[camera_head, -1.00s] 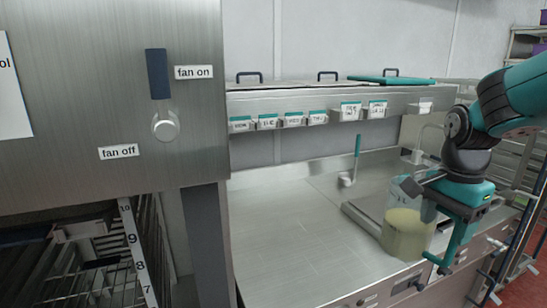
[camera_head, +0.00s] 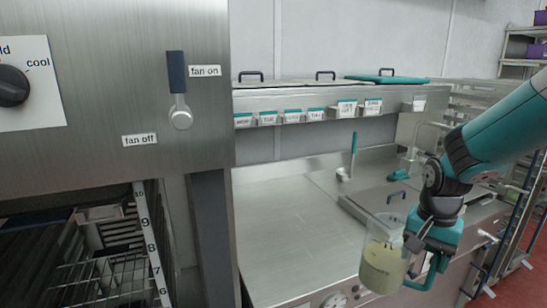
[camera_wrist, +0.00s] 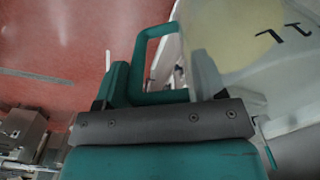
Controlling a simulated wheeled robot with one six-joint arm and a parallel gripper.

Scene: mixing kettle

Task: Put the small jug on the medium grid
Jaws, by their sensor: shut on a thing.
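A clear jug (camera_head: 383,258) with pale yellow contents and a teal handle hangs at the front of the counter, roughly upright. My gripper (camera_head: 418,240) is shut on its handle side. In the wrist view the teal handle (camera_wrist: 143,55) rises beyond my jaws, and the jug's wall (camera_wrist: 235,40) shows dark markings. The exact grip on the handle is partly hidden. A wire grid (camera_head: 100,278) lies in the numbered rack at the lower left. I cannot tell whether it is the medium grid.
A steel counter (camera_head: 285,225) with a closed lid (camera_head: 375,200) lies behind the jug. A second clear jug (camera_head: 412,162) and a teal-handled tool (camera_head: 350,160) stand at the back. The fan cabinet (camera_head: 110,90) and its post (camera_head: 210,235) are at left.

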